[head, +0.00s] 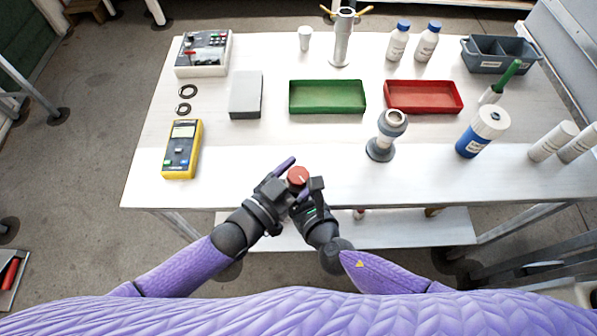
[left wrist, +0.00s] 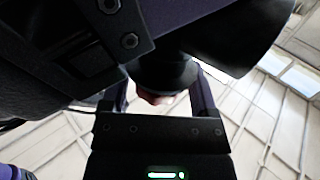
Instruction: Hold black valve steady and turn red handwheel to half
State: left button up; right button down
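The red handwheel (head: 298,175) faces up in front of the table, between my two grippers. The black valve below it is mostly hidden by the grippers in the head view. In the left wrist view a round black part of the valve (left wrist: 163,76) fills the space between the fingers, with a bit of the red handwheel (left wrist: 155,98) showing below it. My left gripper (head: 287,178) reaches in from the left, its fingers on either side of the valve and seemingly touching it. My right gripper (head: 309,190) is close against the valve from the lower right; its grip is hidden.
The white table (head: 250,180) stands just beyond the grippers. It holds a yellow meter (head: 181,150), a green tray (head: 327,97), a red tray (head: 423,97), a grey fitting (head: 386,135) and a blue-and-white bottle (head: 482,132). The near middle of the tabletop is clear.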

pick_arm(q)
jog(key=shift+o, duration=0.9)
jog(key=v, duration=1.2)
jog(key=shift+r, duration=0.1)
pick_arm(e)
grip_release()
